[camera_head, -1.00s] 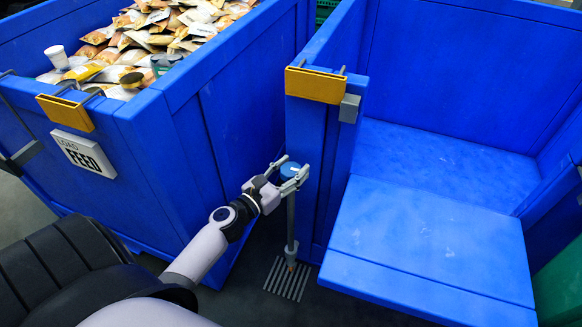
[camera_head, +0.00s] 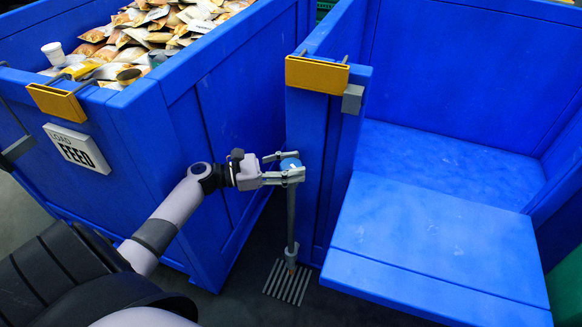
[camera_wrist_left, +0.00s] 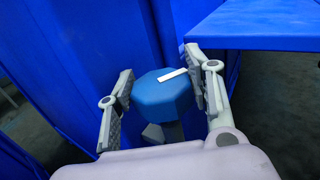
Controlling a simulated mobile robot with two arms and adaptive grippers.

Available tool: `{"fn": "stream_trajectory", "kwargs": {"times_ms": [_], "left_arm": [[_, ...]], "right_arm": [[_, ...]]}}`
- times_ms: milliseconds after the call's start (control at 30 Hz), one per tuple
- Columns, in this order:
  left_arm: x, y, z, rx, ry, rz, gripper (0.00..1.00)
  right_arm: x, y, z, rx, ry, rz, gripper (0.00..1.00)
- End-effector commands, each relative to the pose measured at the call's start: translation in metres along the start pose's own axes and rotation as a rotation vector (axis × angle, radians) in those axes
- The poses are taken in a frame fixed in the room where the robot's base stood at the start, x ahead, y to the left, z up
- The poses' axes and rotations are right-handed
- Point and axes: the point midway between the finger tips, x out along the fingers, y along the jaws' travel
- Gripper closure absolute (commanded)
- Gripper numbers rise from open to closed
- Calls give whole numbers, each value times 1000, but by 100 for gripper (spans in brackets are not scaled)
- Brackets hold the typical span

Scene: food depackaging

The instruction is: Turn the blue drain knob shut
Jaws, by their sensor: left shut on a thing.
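The blue drain knob (camera_head: 290,163) sits on top of a thin grey upright pipe (camera_head: 291,215) beside the blue bin's post. My left gripper (camera_head: 284,168) reaches it from the left, with one finger on its far side and one on its near side. In the left wrist view the knob (camera_wrist_left: 163,96) is a faceted blue cap with a white bar mark tilted slightly up to the right. There the left gripper (camera_wrist_left: 160,98) has its fingers on both sides of the knob; the right finger touches it. My right gripper is not in view.
A blue bin full of food packets (camera_head: 160,40) with a FEED sign (camera_head: 77,149) stands at left. An open, empty blue bin (camera_head: 440,170) with a lowered front flap (camera_head: 440,245) is at right. A floor drain grate (camera_head: 288,281) lies below the pipe.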

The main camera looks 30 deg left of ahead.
Motion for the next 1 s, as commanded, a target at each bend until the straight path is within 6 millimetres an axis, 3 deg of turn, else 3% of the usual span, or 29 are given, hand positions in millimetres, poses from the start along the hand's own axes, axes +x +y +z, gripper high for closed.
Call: {"fn": "stream_trajectory", "kwargs": {"times_ms": [467, 500, 800, 1000], "left_arm": [[0, 1, 2, 3, -3, -10, 80], [0, 1, 2, 3, -3, -10, 51], [0, 1, 1, 1, -1, -11, 31], [0, 1, 0, 1, -1, -11, 31]], "right_arm": [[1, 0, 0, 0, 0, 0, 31], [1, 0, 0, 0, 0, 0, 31], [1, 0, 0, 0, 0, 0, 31], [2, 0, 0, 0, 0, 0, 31]]}}
